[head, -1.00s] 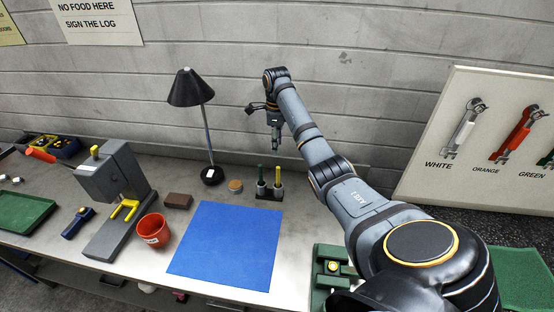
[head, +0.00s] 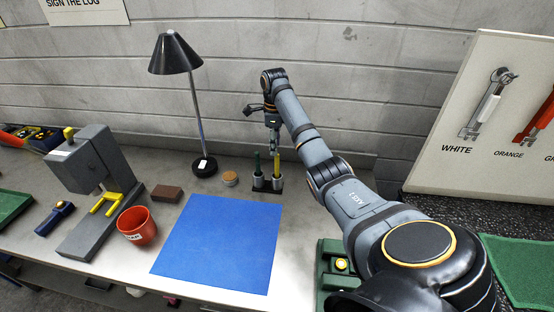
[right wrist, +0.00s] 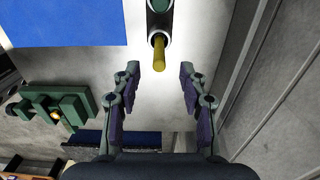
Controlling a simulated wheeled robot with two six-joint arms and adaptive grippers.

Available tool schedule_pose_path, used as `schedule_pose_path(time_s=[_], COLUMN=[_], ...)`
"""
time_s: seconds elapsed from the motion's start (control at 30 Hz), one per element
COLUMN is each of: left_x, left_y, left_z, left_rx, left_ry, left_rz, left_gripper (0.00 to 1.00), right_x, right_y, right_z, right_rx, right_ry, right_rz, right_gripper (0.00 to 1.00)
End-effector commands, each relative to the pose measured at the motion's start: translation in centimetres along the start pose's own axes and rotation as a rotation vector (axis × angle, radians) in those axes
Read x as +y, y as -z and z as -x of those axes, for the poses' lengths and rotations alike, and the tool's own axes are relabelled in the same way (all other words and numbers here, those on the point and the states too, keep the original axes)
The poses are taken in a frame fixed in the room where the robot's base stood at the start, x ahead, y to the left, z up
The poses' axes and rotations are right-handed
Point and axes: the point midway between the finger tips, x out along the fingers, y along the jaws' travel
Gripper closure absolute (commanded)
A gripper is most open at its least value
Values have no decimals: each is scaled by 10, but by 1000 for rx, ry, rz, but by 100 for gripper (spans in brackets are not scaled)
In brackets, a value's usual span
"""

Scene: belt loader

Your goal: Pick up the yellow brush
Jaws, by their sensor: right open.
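The yellow brush (head: 277,172) stands upright in a grey cup of a small dark holder (head: 266,191) behind the blue mat. A green-handled one (head: 257,164) stands in the cup to its left. In the right wrist view the yellow brush (right wrist: 159,53) shows at the top middle, ahead of the fingertips. My right gripper (head: 274,146) points down just above the yellow brush in the head view. In the right wrist view it is open (right wrist: 158,75), its two fingers apart with nothing between them. My left gripper is not in view.
A blue mat (head: 218,243) lies in front of the holder. A black lamp (head: 175,55), a round tan lid (head: 230,178), a brown block (head: 166,193) and a red cup (head: 137,226) stand to the left. A green fixture (head: 335,270) sits at right front.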

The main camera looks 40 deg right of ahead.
Motion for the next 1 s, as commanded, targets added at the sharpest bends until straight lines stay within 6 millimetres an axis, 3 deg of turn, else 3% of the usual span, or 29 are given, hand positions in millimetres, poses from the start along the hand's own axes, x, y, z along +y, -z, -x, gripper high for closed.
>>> schedule_pose_path(time_s=[0.03, 0.2, 0.43, 0.63, 0.7, 0.97, 1.0], left_x=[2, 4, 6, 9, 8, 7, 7], left_y=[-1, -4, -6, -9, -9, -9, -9], left_z=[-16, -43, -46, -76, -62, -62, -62], left_rx=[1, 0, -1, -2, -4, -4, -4], left_ry=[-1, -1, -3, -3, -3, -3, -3], left_rz=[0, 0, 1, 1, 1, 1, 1], left_gripper=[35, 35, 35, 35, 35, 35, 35], right_x=[0, 0, 0, 1, 2, 1, 1], right_y=[0, 1, 2, 8, 8, 7, 7], right_z=[-16, -44, -48, -82, -84, -95, -95], right_rx=[1, 0, 1, 2, 3, 0, 0], right_ry=[-1, 0, 0, -1, -3, -1, -1], right_rz=[0, 0, 0, 0, 1, 0, 0], right_gripper=[57, 57, 57, 57, 57, 57, 61])
